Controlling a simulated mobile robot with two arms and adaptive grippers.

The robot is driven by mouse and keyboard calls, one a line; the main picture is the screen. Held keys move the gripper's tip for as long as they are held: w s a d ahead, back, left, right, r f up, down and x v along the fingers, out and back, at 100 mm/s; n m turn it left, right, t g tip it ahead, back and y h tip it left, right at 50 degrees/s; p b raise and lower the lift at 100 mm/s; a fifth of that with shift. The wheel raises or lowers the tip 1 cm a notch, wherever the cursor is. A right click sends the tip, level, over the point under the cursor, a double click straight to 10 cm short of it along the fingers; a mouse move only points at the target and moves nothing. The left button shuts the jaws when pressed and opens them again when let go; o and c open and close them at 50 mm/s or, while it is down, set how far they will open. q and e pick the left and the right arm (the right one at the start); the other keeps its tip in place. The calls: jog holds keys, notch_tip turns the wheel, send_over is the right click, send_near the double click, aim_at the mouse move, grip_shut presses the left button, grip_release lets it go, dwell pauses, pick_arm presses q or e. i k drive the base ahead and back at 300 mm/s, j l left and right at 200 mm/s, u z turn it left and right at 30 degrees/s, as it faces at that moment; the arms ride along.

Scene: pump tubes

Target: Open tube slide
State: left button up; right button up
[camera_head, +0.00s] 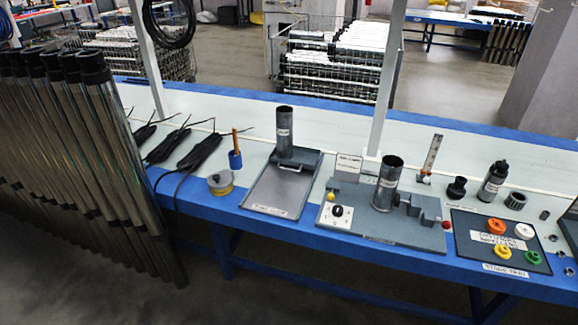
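Neither of my grippers shows in the head view. A grey flat tray (258,196) with a raised rim lies on the bench, a small handle near its far end. An upright grey tube (285,128) stands at the tray's far end. To its right, a grey fixture plate (395,231) carries a wide upright cylinder (388,182), stepped grey blocks (425,207) and a white panel with a black knob (337,214). I cannot tell which part is the tube slide, or whether it is open or shut.
Long metal tubes (85,160) stand in a row at the left. Black cable bundles (200,150), a blue cup (235,160) and a yellow-banded tin (220,184) lie left of the tray.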

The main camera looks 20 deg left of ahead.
aim_at(305, 158)
jog(key=i+j+z, duration=0.15)
jog(key=j+z, duration=0.2)
jog(key=j, duration=0.4)
jog(key=i+j+z, duration=0.1)
jog(key=j+z, duration=0.3)
jog(key=j, duration=0.35)
